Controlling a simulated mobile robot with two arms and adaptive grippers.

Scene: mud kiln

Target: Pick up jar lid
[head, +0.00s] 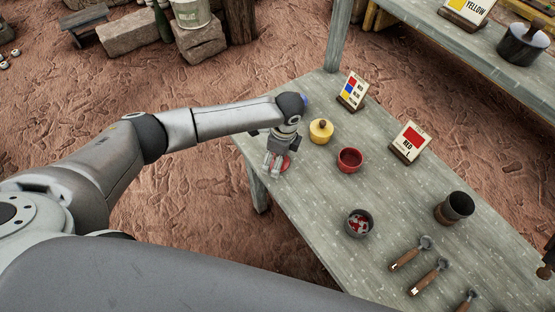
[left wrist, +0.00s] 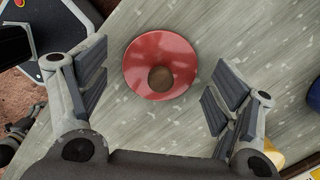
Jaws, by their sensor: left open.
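The jar lid is a red disc with a round brown knob. In the left wrist view the lid (left wrist: 160,58) lies on the grey wooden table between and a little beyond my fingers. In the head view the red lid (head: 284,163) shows partly behind my left gripper (head: 275,168) at the table's left edge. My left gripper is open and empty, with its two fingers (left wrist: 155,95) apart on either side of the lid. An open red jar (head: 350,160) stands to the right of the gripper on the table.
Sign cards (head: 410,142), a bowl with red bits (head: 359,223), a dark cup (head: 455,208) and several wooden-handled tools (head: 411,254) are farther along the table (head: 310,200).

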